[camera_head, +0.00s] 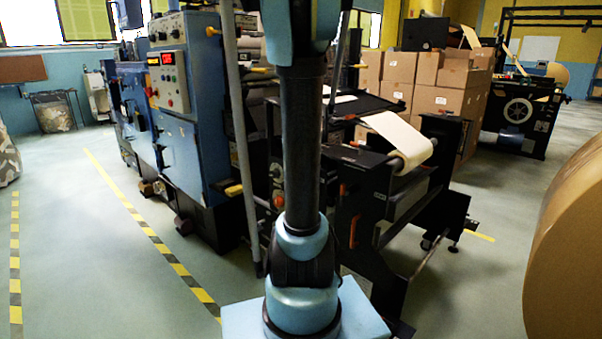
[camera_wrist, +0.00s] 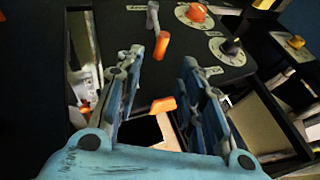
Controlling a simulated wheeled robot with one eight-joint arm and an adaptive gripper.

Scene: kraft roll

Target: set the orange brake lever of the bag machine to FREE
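In the wrist view, an orange-ended lever (camera_wrist: 161,45) hangs from a grey arm on a black panel. A small pale label sits beside the arm's top; I cannot read it. My gripper (camera_wrist: 163,58) is open, with its fingers apart and the orange end between and just beyond the tips. I see no contact. In the head view, the black bag machine (camera_head: 362,172) stands behind my arm. An upright orange handle (camera_head: 353,231) shows on its near side; I cannot tell whether it is the same lever. My gripper is out of the head view.
Near the lever are an orange knob on a round dial (camera_wrist: 196,12), a black knob (camera_wrist: 231,46) and a yellow knob (camera_wrist: 295,41). A large kraft roll (camera_head: 570,245) stands at the right. Cartons (camera_head: 435,100) are stacked behind. Floor at the left is open.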

